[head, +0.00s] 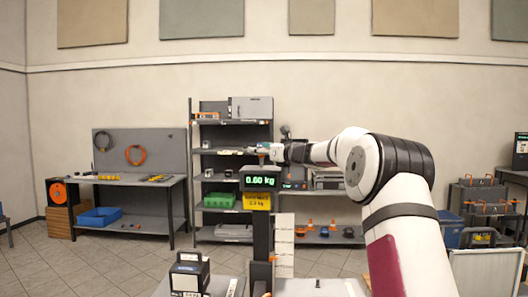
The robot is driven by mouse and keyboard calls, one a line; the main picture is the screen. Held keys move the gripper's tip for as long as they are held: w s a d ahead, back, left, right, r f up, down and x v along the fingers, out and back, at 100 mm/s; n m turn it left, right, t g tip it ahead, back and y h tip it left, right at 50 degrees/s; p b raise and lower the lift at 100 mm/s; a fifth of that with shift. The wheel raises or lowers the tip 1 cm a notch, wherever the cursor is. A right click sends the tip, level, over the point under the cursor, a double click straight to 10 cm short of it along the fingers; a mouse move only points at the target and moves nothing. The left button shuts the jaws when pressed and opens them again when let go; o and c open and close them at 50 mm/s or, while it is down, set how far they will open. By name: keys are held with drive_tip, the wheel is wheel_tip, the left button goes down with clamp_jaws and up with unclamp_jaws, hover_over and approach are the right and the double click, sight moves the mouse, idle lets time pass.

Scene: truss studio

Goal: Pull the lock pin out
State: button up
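A dark post (262,232) rises in the middle of the head view. It carries a lit display (262,181) reading 0.60 kg and a yellow label (257,201) below it. My arm reaches in from the right, and my gripper (262,150) is just above the top of the display. A small orange-brown piece shows right under the fingers; I cannot tell whether it is the lock pin or whether the fingers touch it. The fingers are too small to tell open from shut. A small orange spot (272,258) shows low on the post.
Behind are a shelf rack (197,160) with bins and a workbench (165,187) with a blue bin (100,216). Carts with orange-handled boxes (483,194) stand at the right. Open tiled floor lies at the left.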

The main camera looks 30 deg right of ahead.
drive_tip(key=s+d, duration=0.2)
drive_tip(key=s, duration=0.9)
drive_tip(key=shift+s+d, duration=0.15)
drive_tip(key=shift+s, duration=0.25)
drive_tip(key=s+a+f+n+g+y, duration=0.1)
drive_tip(key=s+a+n+g, duration=0.2)
drive_tip(key=a, duration=0.5)
drive_tip(key=s+a+f+n+g+y, duration=0.1)
drive_tip(key=s+a+f+n, duration=0.1)
drive_tip(key=a+n, duration=0.4)
drive_tip(key=s+a+f+n+g+y, duration=0.1)
drive_tip(key=s+a+n+g, duration=0.15)
drive_tip(key=a, duration=0.65)
drive_tip(key=s+a+f+n+g+h, duration=0.1)
drive_tip(key=s+a+f+n+g, duration=0.1)
drive_tip(key=s+a+f+n, duration=0.35)
drive_tip(key=s+f+n+g+h, duration=0.1)
drive_tip(key=s+f+n, duration=0.4)
drive_tip(key=s, duration=0.9)
drive_tip(key=s+a+f+n+g+h, duration=0.1)
drive_tip(key=s+f+n+h, duration=0.3)
drive_tip(key=s+n, duration=0.7)
drive_tip(key=s+g, duration=0.1)
drive_tip(key=s, duration=0.2)
drive_tip(key=shift+a+f+n, duration=0.25)
drive_tip(key=shift+f+n, duration=0.15)
drive_tip(key=shift+g, duration=0.25)
